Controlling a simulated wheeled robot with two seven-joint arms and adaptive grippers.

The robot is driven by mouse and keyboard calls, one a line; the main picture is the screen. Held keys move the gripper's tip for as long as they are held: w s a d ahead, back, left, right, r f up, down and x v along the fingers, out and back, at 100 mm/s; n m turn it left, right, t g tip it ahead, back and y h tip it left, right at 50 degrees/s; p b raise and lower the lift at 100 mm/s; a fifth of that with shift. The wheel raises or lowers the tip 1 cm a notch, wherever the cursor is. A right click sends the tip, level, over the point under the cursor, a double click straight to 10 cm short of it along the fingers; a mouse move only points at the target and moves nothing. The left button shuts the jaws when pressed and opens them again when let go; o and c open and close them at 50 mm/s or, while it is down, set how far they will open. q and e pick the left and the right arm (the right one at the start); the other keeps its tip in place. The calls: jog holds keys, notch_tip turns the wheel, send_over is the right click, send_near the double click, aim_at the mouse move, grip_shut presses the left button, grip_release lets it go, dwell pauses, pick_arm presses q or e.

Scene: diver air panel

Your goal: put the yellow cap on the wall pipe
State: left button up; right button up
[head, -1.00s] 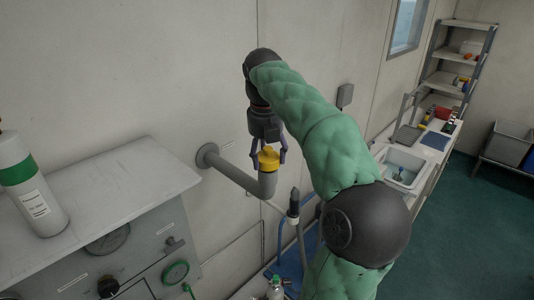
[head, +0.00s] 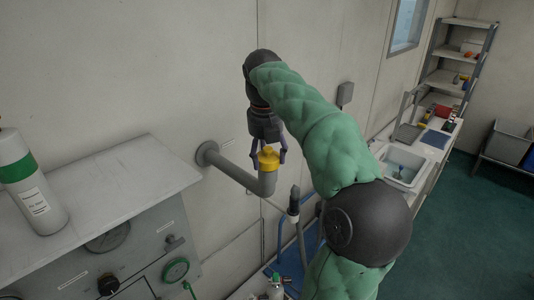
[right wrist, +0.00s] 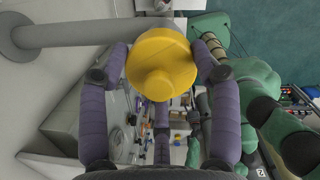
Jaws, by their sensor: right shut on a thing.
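The grey wall pipe (head: 232,170) comes out of a round flange on the wall and turns up at its end. The yellow cap (head: 268,158) is at the top of that upturned end, with no clear gap between them in the head view. I cannot tell how far it is seated. My right gripper (head: 268,153) points down from above and is shut on the cap. In the right wrist view the cap (right wrist: 160,62) lies between the two purple fingers, and the pipe (right wrist: 65,34) runs in from the left behind it. My left gripper is not in view.
A grey panel cabinet (head: 130,185) with gauges and a white and green cylinder (head: 27,180) on top stands at the left. A dark-tipped hose (head: 294,203) is right of the pipe end. A counter with a sink (head: 400,166) and shelves (head: 462,50) are farther back.

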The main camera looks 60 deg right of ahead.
jog(key=shift+f+b, duration=0.9)
jog(key=shift+f, duration=0.45)
jog(key=o, duration=1.1)
jog(key=shift+c, duration=0.2)
jog(key=shift+r, duration=0.1)
jog(key=r, duration=0.4)
jog(key=a+r, duration=0.1)
jog(key=r, duration=0.6)
jog(key=shift+s+a+r, duration=0.2)
jog(key=shift+a+r, duration=0.15)
jog(key=shift+r, duration=0.05)
